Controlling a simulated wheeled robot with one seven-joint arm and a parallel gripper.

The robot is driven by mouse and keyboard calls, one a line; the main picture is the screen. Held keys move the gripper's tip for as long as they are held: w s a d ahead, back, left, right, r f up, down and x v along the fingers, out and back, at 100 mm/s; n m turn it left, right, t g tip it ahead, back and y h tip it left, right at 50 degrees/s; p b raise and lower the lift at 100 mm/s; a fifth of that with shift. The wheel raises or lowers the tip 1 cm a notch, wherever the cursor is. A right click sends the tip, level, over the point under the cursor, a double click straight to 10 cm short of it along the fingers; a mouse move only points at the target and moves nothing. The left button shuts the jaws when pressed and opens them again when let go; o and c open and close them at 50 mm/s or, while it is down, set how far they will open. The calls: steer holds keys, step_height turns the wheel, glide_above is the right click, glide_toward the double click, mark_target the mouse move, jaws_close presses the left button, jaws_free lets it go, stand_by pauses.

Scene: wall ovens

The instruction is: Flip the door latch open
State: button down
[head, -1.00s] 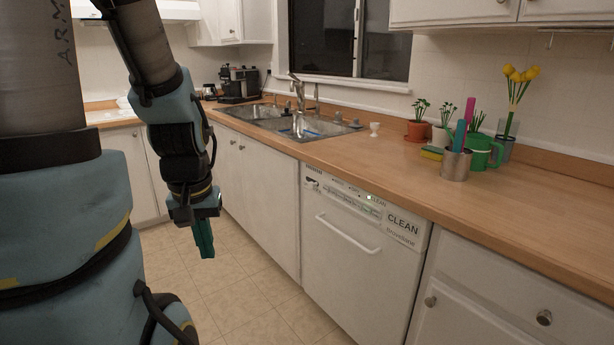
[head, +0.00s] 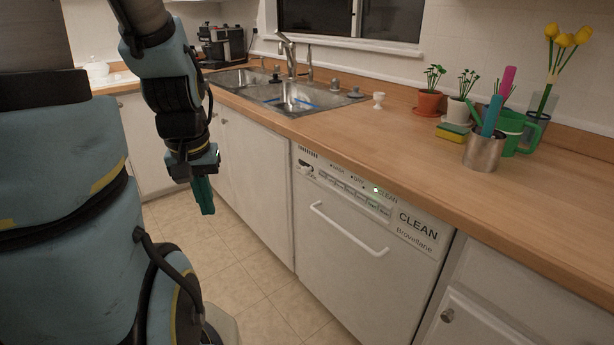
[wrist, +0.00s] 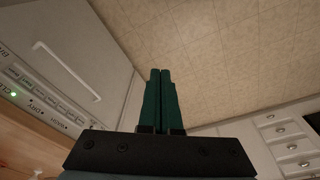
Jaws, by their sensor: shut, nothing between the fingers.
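The white dishwasher (head: 345,265) stands shut under the counter, with a long white bar handle (head: 348,230) and a control panel (head: 350,195) marked CLEAN. A small latch (head: 306,171) sits at the panel's left end, near a row of dark vents. My gripper (head: 207,209) hangs to the left of the dishwasher, apart from it and pointing down. Its green fingers (wrist: 160,73) are together and empty in the wrist view. That view also shows the handle (wrist: 65,68) and panel (wrist: 40,92) at the left. I cannot make out the latch clearly there.
White cabinets (head: 253,185) flank the dishwasher. The wooden counter (head: 390,150) runs above, holding a sink (head: 285,95), plants, a green mug (head: 518,132) and a metal cup (head: 484,151). The tiled floor (head: 250,285) before the dishwasher is clear.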

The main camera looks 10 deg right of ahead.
steer(key=w+d+f+m+t+h+b, duration=0.1)
steer(key=w+d+f+m+t+b, duration=0.2)
steer(key=w+d+f+m+b, duration=0.25)
steer(key=w+d+f+m+t+h+b, duration=0.1)
steer(key=w+d+f+m+t+b, duration=0.25)
steer(key=w+f, duration=0.35)
steer(key=w+d+f+m+t+h+b, duration=0.1)
steer(key=w+d+m+t+h+b, duration=0.1)
steer(key=d+m, duration=0.4)
steer(key=w+d+f+m+t+h+b, duration=0.1)
steer(key=w+d+m+t+h+b, duration=0.2)
steer(key=d, duration=0.5)
steer(key=w+m+t+b, duration=0.1)
steer(key=m+b, duration=0.1)
steer(key=m, duration=0.1)
steer(key=shift+w+d+h+b, duration=0.2)
steer(key=shift+d+h+b, duration=0.05)
steer(key=shift+h+b, duration=0.1)
steer(key=shift+w+t, duration=0.1)
steer(key=shift+t, duration=0.15)
steer(key=p, duration=0.2)
glide_toward(311, 169)
steer(key=w+d, duration=0.2)
steer(key=shift+w+f, duration=0.3)
steer(key=shift+w, duration=0.55)
